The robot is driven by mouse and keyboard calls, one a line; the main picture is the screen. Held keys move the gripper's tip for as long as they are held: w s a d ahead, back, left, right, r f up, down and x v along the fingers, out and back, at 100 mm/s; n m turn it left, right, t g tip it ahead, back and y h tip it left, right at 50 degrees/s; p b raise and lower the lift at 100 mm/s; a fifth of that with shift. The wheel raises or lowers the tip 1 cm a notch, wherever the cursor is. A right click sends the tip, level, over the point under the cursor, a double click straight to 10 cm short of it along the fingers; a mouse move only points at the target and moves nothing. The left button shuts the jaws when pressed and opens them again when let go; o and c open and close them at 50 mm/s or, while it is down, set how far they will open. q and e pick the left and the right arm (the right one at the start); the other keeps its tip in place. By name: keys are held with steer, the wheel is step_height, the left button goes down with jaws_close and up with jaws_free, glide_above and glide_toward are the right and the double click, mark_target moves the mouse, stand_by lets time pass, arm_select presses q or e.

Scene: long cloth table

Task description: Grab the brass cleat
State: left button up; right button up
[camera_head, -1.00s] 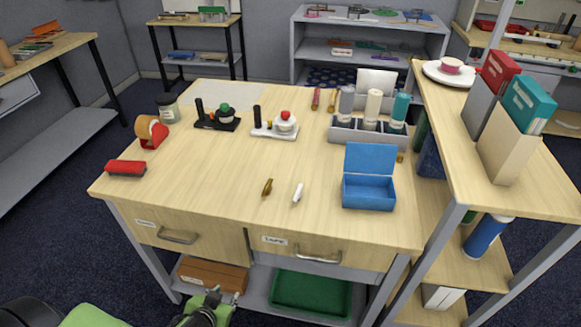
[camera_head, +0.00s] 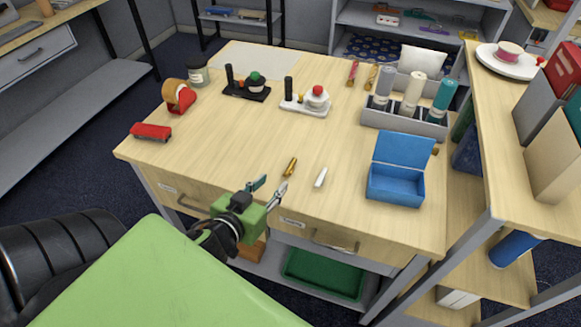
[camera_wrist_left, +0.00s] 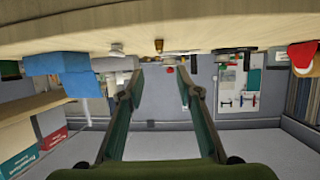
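The brass cleat (camera_head: 290,167) is a small golden piece lying on the wooden tabletop (camera_head: 230,150) near its front edge. A white marker-like piece (camera_head: 320,177) lies just to its right. My left gripper (camera_head: 270,187) is at the table's front edge, just short of the cleat and apart from it, with its fingers spread and nothing between them. In the left wrist view, which looks upside down, the cleat (camera_wrist_left: 158,46) shows at the table's edge, in line with the gap between the open fingers (camera_wrist_left: 159,90). My right gripper is not in view.
A blue open box (camera_head: 396,184) stands right of the cleat. A grey bottle rack (camera_head: 405,121) is at the back right. The table between is clear.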

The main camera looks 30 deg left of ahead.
mark_target(291, 165)
arm_select(q)
steer(key=p+x, duration=0.1)
steer(key=x, duration=0.7)
steer(key=shift+w, duration=0.1)
steer(key=p+x, duration=0.1)
steer(key=x, duration=0.3)
steer(key=shift+w, duration=0.3)
steer(key=shift+w+f, duration=0.2)
steer(key=shift+w, duration=0.15)
jaws_close()
